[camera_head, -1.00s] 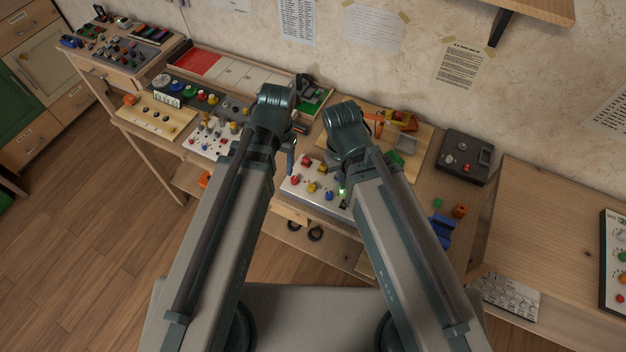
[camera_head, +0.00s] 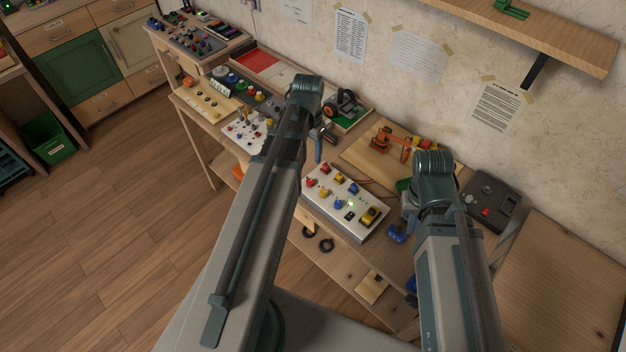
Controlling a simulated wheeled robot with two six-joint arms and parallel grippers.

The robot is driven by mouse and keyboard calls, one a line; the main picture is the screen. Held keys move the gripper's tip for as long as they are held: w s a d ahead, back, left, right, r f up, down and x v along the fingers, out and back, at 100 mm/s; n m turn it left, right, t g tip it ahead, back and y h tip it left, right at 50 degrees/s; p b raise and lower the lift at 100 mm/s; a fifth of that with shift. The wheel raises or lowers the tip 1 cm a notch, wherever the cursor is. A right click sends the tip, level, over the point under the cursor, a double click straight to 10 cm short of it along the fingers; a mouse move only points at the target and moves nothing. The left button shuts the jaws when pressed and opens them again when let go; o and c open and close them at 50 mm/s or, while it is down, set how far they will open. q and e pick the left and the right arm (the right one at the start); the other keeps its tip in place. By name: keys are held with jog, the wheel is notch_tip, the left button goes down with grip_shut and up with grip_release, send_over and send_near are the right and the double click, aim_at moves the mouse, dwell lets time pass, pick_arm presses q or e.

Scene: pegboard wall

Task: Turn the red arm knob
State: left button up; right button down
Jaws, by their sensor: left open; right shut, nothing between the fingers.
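A white control panel (camera_head: 331,216) on the bench carries two red knobs, one at the back (camera_head: 324,168) and one at the front left (camera_head: 309,183). I cannot read which one is the arm knob. Yellow and blue knobs, a lit green lamp (camera_head: 351,204) and a yellow piece (camera_head: 369,215) are also on it. My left gripper (camera_head: 319,145) is partly hidden by its arm, open, above the panel's back left, apart from the red knobs. My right gripper (camera_head: 398,232) is shut and empty, right of the panel, mostly hidden by its arm.
An orange toy arm (camera_head: 390,140) stands on a wooden board (camera_head: 360,154) behind the panel. A dark grey box (camera_head: 491,200) is at the right. More panels with knobs fill the bench's left. A wall shelf (camera_head: 540,35) overhangs at upper right. Floor is clear at left.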

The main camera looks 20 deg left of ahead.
aim_at(310, 181)
pick_arm(q)
notch_tip(310, 181, down, 14)
jog(key=b, duration=1.3)
jog(key=shift+r, duration=0.15)
pick_arm(e)
notch_tip(310, 181, down, 14)
jog(key=shift+r, duration=0.15)
pick_arm(q)
jog(key=shift+c, duration=0.4)
pick_arm(e)
jog(key=shift+r, duration=0.1)
pick_arm(q)
grip_shut()
